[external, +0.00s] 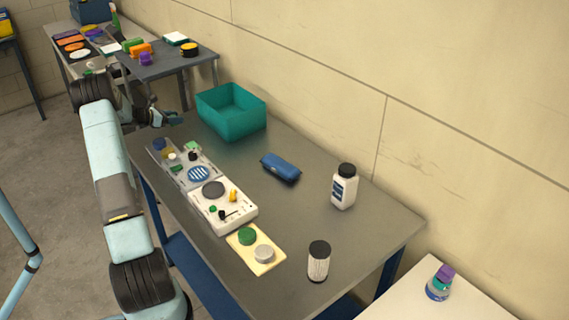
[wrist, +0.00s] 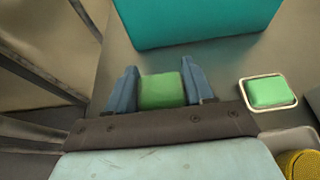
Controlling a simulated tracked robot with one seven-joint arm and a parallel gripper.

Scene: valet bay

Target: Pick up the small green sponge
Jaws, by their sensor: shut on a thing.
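The small green sponge (wrist: 160,91) is between the two blue fingers of my gripper (wrist: 159,72) in the wrist view, with a finger against each side. My gripper is shut on it. In the external view my gripper (external: 160,118) is at the far left end of the grey table, beside the teal bin, and the sponge in it cannot be made out. A second, lighter green block (wrist: 269,92) lies in a white-rimmed dish to the right of my gripper; it also shows in the external view (external: 192,146).
The teal bin (external: 232,125) stands just beyond my gripper. A row of trays (external: 236,219) with small items runs along the table's near edge.

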